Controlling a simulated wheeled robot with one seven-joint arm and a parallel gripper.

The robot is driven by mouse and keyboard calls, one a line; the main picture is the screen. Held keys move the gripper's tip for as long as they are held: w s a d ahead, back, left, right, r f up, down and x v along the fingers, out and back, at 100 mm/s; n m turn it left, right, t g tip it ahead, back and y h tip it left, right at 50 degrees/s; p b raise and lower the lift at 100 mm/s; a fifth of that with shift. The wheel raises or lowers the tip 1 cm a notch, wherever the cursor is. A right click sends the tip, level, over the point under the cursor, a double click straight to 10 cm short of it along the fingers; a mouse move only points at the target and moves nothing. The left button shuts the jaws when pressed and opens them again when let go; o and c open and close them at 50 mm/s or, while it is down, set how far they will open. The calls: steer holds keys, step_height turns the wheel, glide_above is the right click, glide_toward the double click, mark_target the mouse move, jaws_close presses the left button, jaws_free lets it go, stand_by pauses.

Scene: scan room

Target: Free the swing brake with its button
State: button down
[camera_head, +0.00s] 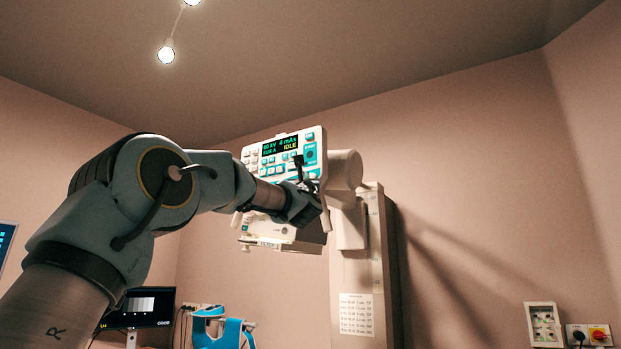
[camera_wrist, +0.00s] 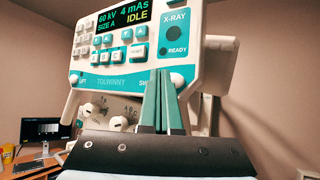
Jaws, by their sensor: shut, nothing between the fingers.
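The white control panel (camera_head: 282,155) hangs high in front of me; its screen reads 60 kV, 4 mAs, SIZE A, IDLE. In the wrist view, the panel (camera_wrist: 115,72) has a teal lower edge with a LIFT label at left and a label starting "SW" (camera_wrist: 143,83) at right. A pale round button (camera_wrist: 177,80) shows partly beside that label, behind my fingertips. My gripper (camera_wrist: 164,75) is shut and empty, its fingers pointing up at the panel's lower right corner. I cannot tell whether they touch the button. The head view also shows my gripper (camera_head: 299,160) over the panel's right part.
White knobs (camera_wrist: 92,110) sit on the housing below the panel. A tall column (camera_head: 362,260) stands behind to the right. A monitor (camera_head: 140,307) and a blue chair-like object (camera_head: 222,328) are low at left. Wall switch boxes (camera_head: 543,324) are at lower right.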

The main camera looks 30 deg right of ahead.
steer(key=shift+d, duration=0.1)
steer(key=shift+w+d, duration=0.2)
steer(key=shift+d, duration=0.1)
steer(key=shift+w+d, duration=0.15)
steer(key=shift+d, duration=0.2)
stand_by(0.9)
steer(key=shift+a+b, duration=0.2)
steer(key=shift+b, duration=0.2)
steer(key=shift+s+a+b, duration=0.35)
steer(key=shift+a+b, duration=0.2)
steer(key=shift+b, duration=0.3)
